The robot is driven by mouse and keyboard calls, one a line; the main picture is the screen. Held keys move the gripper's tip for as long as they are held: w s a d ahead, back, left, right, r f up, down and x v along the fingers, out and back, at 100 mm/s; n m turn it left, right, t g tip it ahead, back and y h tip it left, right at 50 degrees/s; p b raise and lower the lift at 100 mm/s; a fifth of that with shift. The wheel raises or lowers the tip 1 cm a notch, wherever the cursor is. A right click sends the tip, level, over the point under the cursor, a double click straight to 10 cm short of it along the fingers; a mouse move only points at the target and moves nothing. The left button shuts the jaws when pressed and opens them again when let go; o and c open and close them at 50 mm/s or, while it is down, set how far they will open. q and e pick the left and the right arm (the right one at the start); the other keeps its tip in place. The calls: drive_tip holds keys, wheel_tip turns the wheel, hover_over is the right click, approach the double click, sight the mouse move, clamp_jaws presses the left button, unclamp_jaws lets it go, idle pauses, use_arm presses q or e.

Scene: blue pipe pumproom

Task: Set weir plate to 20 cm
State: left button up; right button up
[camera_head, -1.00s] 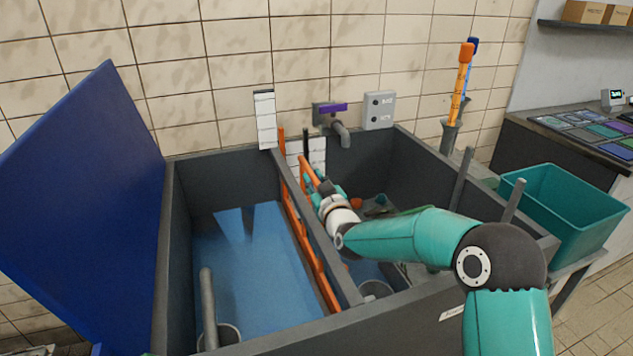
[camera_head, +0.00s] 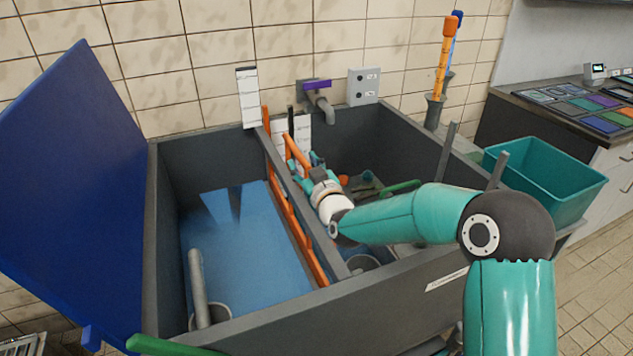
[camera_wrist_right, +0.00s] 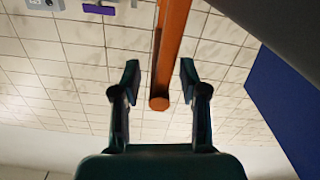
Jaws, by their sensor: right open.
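The weir plate's orange frame (camera_head: 283,215) runs along the divider between the two halves of a grey tank. An orange bar (camera_head: 297,152) sticks out near its far end, beside white graduated boards (camera_head: 305,128). My right gripper (camera_head: 309,170) is at this bar, partly hidden by its own wrist. In the right wrist view the bar (camera_wrist_right: 168,55) lies between the two spread fingers of the gripper (camera_wrist_right: 160,82), with a gap on each side. The scale's numbers are too small to read. My left gripper is out of view.
Blue water (camera_head: 240,245) fills the tank's left half; a grey pipe (camera_head: 198,285) stands there. A blue lid (camera_head: 70,200) stands open at left. A purple-handled tap (camera_head: 318,86) is above the divider. A teal bin (camera_head: 545,185) stands at right. A green rod (camera_head: 400,187) lies by my right arm.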

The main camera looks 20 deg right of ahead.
drive_tip(key=s, duration=0.8)
drive_tip(key=shift+s, duration=0.2)
drive_tip(key=shift+d, duration=0.1)
